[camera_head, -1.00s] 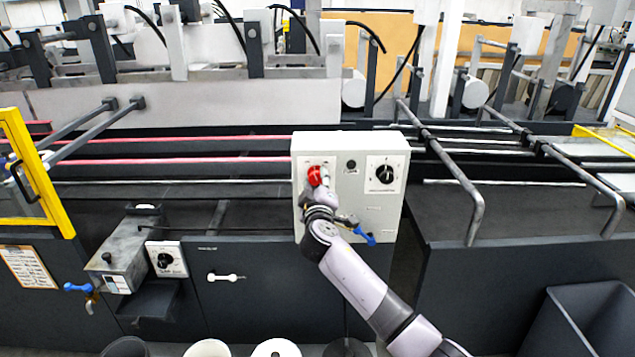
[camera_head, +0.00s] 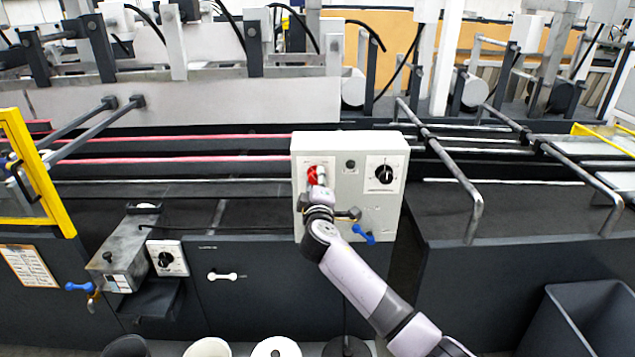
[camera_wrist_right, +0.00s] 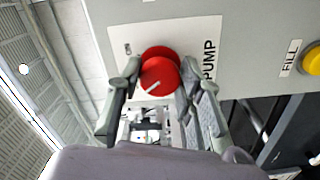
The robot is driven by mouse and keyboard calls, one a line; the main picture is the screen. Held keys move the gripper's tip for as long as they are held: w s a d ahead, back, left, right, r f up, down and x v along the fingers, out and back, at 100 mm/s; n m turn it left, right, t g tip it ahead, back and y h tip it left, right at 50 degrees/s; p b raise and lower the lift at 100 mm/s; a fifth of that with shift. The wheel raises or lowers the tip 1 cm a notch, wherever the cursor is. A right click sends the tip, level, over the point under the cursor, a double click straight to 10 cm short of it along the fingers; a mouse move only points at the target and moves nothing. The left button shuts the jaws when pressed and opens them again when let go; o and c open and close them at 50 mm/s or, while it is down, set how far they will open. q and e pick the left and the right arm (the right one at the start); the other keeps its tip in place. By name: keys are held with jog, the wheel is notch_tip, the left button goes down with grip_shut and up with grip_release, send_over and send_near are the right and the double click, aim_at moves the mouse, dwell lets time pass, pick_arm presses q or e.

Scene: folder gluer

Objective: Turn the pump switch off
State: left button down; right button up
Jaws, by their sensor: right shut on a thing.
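The pump switch is a red round knob (camera_head: 312,173) on the upper left of a light grey control box (camera_head: 375,215). In the right wrist view the knob (camera_wrist_right: 160,76) shows a white pointer line, on a white plate (camera_wrist_right: 118,36) marked PUMP. My right gripper (camera_head: 319,188) reaches up to the knob from below and partly covers it in the head view. In the wrist view the right gripper's fingers (camera_wrist_right: 161,70) stand on both sides of the knob, shut on it. My left gripper is not in view.
A black dial (camera_head: 384,174) sits right of the knob, and a blue-handled valve (camera_head: 363,235) below it. A yellow button (camera_wrist_right: 312,60) marked FILL shows in the wrist view. Bent metal rails (camera_head: 465,190) stand to the right. A yellow frame (camera_head: 40,175) stands at left.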

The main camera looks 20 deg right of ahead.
jog(key=o, duration=1.2)
jog(key=shift+c, duration=0.2)
jog(key=shift+s, duration=0.1)
jog(key=v, duration=1.2)
